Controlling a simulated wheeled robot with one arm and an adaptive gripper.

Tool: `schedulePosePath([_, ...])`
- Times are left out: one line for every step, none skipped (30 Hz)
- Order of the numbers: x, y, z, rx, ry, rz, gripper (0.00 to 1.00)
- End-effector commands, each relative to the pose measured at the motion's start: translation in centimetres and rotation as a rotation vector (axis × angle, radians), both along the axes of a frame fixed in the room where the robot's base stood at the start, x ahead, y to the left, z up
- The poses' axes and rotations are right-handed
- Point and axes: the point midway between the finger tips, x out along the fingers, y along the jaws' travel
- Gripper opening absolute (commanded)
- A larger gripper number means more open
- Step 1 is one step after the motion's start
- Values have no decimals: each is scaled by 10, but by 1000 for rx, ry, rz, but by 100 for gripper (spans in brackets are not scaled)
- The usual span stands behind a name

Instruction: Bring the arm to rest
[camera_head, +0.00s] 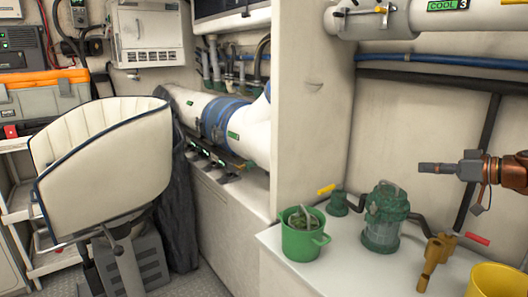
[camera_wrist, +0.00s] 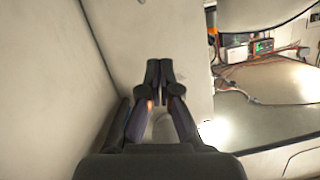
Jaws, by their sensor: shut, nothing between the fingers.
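My gripper (camera_wrist: 159,76) shows in the wrist view, with its two dark fingers side by side and their tips together. It is shut, with nothing between the fingers. A pale panel (camera_wrist: 182,30) lies beyond the fingertips, and the gripper's distance from it is hard to judge. I cannot make out my gripper in the head view.
A cream seat (camera_head: 103,152) stands left. Wired devices (camera_wrist: 252,48) show right in the wrist view.

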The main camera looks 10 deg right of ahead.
Motion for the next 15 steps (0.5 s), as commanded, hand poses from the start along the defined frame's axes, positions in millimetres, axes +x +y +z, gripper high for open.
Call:
schedulePosePath([3, 23, 1, 8, 27, 34, 0])
schedulePosePath([4, 38, 0, 15, 51, 56, 0])
schedulePosePath([5, 61, 1, 22, 87, 85, 0])
schedulePosePath([5, 78, 0, 27, 116, 107, 0])
schedulePosePath([5, 97, -3, 32, 152, 131, 0])
schedulePosePath([3, 123, -6, 34, 200, 161, 0])
schedulePosePath([0, 141, -8, 35, 234, 179, 0])
schedulePosePath([-4, 159, -12, 33, 271, 198, 0])
schedulePosePath([-9, 182, -17, 28, 324, 221, 0])
schedulePosePath([-14, 199, -22, 23, 363, 234, 0])
schedulePosePath([-20, 215, -26, 16, 402, 248, 0])
schedulePosePath([-29, 236, -33, 3, 454, 261, 0])
schedulePosePath([-36, 250, -38, -6, 493, 270, 0])
schedulePosePath([-44, 264, -45, -18, 536, 278, 0])
schedulePosePath([-56, 281, -53, -34, 588, 285, 0])
